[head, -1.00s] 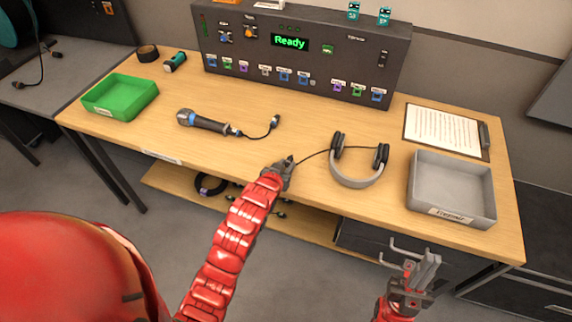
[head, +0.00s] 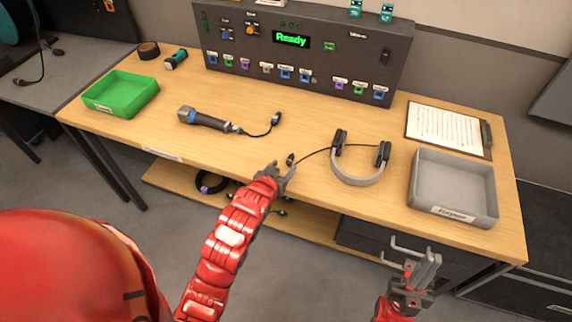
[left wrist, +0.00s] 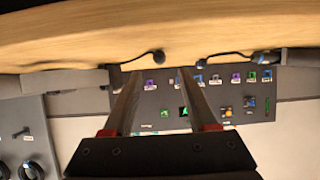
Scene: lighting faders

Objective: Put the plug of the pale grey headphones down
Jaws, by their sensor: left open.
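The pale grey headphones (head: 357,181) lie on the table right of centre. Their thin dark cable runs left to a small dark plug (head: 290,159), which rests on the tabletop near the front edge. My left gripper (head: 283,174) is open and empty, just in front of the plug and apart from it. In the left wrist view the plug (left wrist: 158,56) lies on the wood beyond the two spread fingers (left wrist: 160,80), with nothing between them. My right gripper (head: 428,264) is low at the right, in front of the table; its finger gap is unclear.
A grey tray (head: 454,213) is right of the headphones, with a clipboard (head: 444,128) behind it. A microphone (head: 203,120) with a short cable and a green tray (head: 121,103) are left. The mixer panel (head: 310,60) stands at the back. Bare tabletop surrounds the plug.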

